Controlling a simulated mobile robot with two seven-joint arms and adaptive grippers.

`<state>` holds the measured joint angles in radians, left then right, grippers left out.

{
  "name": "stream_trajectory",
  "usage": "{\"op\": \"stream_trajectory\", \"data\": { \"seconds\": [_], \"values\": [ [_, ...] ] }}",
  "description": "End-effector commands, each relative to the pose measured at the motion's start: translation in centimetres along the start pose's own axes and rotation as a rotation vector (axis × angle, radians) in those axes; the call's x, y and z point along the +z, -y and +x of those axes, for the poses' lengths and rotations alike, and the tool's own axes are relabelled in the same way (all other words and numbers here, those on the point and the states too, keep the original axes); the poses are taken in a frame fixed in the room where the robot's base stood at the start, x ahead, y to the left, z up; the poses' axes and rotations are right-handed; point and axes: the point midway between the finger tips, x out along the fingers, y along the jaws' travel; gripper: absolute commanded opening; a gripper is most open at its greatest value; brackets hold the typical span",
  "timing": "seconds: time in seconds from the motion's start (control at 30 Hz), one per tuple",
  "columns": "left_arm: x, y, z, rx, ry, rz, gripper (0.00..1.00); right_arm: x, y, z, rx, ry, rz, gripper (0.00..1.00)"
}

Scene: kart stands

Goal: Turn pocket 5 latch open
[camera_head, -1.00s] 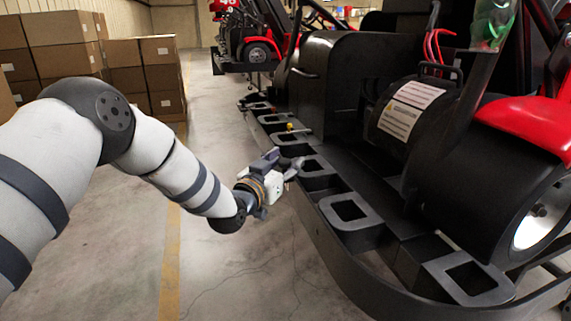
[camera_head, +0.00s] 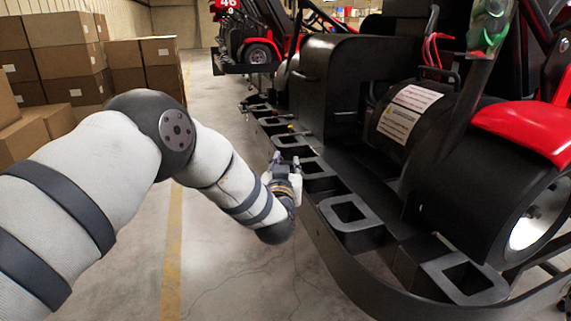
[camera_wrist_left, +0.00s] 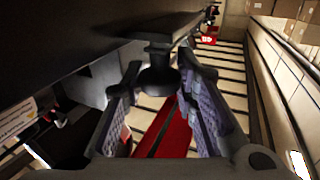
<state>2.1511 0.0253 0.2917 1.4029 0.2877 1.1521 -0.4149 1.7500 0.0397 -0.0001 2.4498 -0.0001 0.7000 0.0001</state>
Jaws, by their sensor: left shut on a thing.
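My left gripper (camera_head: 286,162) is at the outer edge of the kart's black side rail, beside one of its square pockets (camera_head: 318,168). In the left wrist view its two ridged fingers (camera_wrist_left: 163,84) close around a dark, rounded knob, which I take for the latch (camera_wrist_left: 158,78). The latch's flat, wider top joins a dark bar above. In the head view my gripper hides the latch, and I cannot read which pocket number this is. The right gripper is not in view.
More square pockets (camera_head: 352,212) line the rail towards me, and others run away towards the back. The black kart body (camera_head: 335,75) and a red fender (camera_head: 525,125) stand to the right. Cardboard boxes (camera_head: 60,55) are stacked at left. The floor between is clear.

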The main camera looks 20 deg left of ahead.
Motion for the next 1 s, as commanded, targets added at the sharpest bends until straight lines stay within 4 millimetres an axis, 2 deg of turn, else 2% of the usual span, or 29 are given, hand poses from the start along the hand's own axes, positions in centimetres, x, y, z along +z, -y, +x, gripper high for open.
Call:
{"op": "stream_trajectory", "data": {
  "seconds": [0.33,0.37,0.4,0.43,0.77,0.87,1.0],
  "values": [
    [0.1,0.0,0.0,-0.017,0.001,-0.001,0.00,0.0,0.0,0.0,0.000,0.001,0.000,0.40],
    [0.1,0.0,0.0,-0.017,0.002,-0.001,0.33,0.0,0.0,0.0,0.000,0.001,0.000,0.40],
    [0.1,0.0,0.0,-0.017,0.002,-0.001,0.42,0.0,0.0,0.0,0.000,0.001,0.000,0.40],
    [0.1,0.0,0.0,-0.017,0.002,-0.001,0.46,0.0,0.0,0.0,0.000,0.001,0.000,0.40],
    [0.1,0.0,-0.4,-0.016,0.003,0.000,0.46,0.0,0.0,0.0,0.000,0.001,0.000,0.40],
    [0.0,-0.1,-2.0,-0.015,0.003,0.000,0.46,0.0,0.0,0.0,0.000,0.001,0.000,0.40],
    [0.1,-0.2,-5.9,-0.014,0.005,0.001,0.46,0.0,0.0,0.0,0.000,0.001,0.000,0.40]
  ]
}}
